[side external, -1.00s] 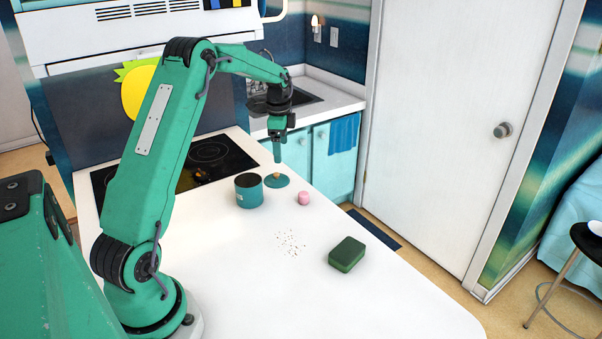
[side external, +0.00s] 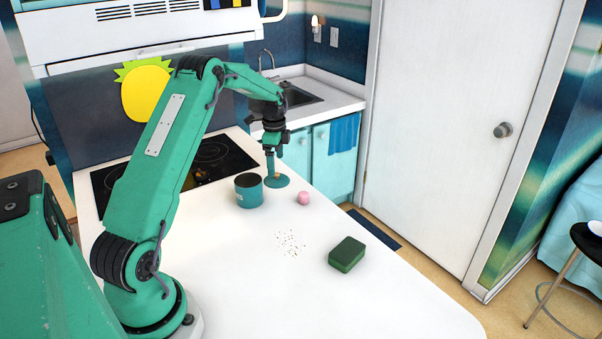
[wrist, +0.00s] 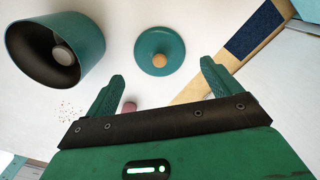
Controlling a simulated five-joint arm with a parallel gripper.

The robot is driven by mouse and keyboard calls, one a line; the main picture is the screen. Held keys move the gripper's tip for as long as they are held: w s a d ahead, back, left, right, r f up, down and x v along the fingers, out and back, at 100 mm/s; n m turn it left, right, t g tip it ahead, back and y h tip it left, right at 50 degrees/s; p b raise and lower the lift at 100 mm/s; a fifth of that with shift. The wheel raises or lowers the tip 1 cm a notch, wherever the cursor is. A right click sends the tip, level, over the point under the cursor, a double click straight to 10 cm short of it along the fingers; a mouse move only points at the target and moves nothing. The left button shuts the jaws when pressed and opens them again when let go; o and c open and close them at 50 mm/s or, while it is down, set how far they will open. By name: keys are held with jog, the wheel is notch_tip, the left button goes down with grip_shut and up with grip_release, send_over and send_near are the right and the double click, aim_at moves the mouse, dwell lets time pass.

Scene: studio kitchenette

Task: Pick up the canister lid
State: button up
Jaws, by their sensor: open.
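The canister lid (side external: 283,183) is a flat teal disc with a tan knob, lying on the white counter. In the wrist view the lid (wrist: 150,43) is ahead of my fingers, its knob roughly centred across the gap. My gripper (side external: 274,169) is open and empty, pointing down low over the lid; it also shows in the wrist view (wrist: 162,70). I cannot tell whether the fingertips reach the knob's height. The teal canister (side external: 249,193) stands upright and open just left of the lid. In the wrist view a pale round thing shows inside the canister (wrist: 92,40).
A small pink object (side external: 303,198) sits right of the lid. A dark green sponge (side external: 347,254) and scattered specks (side external: 290,243) lie nearer the front. A black cooktop (side external: 205,160) is behind left. The counter (side external: 240,280) is clear in front.

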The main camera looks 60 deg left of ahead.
aim_at(277, 177)
jog(key=shift+f, duration=2.6)
jog(key=c, duration=1)
jog(key=shift+s+d+f, duration=0.1)
jog(key=c, duration=0.3)
